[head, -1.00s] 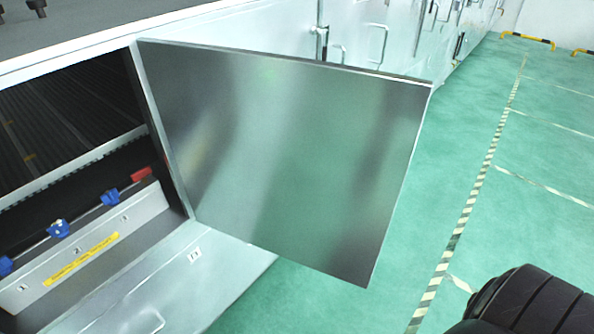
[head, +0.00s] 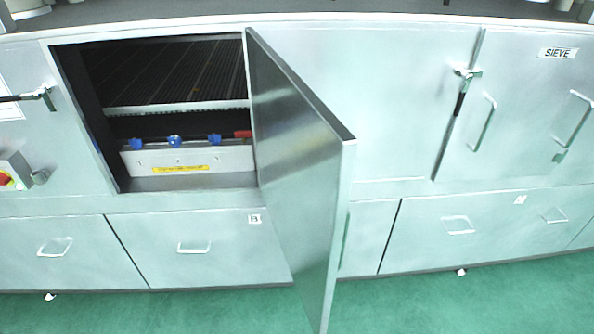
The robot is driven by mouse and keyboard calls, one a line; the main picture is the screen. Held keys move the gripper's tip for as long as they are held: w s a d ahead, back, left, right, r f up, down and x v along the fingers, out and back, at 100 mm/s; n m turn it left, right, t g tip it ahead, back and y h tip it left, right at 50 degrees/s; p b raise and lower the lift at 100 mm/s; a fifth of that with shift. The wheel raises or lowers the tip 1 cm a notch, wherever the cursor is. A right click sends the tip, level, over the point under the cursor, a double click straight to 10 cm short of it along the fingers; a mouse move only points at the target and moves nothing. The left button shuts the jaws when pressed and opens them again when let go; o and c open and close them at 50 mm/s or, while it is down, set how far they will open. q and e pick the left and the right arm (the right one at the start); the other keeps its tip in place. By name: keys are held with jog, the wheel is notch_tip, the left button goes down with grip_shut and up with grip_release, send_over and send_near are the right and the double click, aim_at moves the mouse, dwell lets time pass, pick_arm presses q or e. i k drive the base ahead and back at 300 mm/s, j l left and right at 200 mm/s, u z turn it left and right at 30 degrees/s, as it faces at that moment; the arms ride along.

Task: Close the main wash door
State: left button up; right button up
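The main wash door (head: 300,170) is a flat metal panel hinged on the right side of the wash opening (head: 170,75). It stands wide open, swung out towards me, with its free edge nearest. Inside the opening are a dark ribbed rack and a light panel (head: 190,161) with blue valves and a red handle. Neither of my grippers shows in the head view, and nothing touches the door.
Closed drawers (head: 200,248) run below the opening. A cabinet door marked SIEVE (head: 540,110) is at the right, next to a latch handle (head: 467,75). A red and yellow switch (head: 8,180) is at the left. Green floor (head: 190,310) lies clear in front.

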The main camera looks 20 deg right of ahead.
aim_at(306, 155)
jog(key=i+l+u, duration=0.2)
jog(key=l, duration=0.3)
jog(key=l+u, duration=0.2)
jog(key=l, duration=0.3)
jog(key=l+u, duration=0.2)
jog(key=l, duration=0.3)
jog(key=i, duration=0.05)
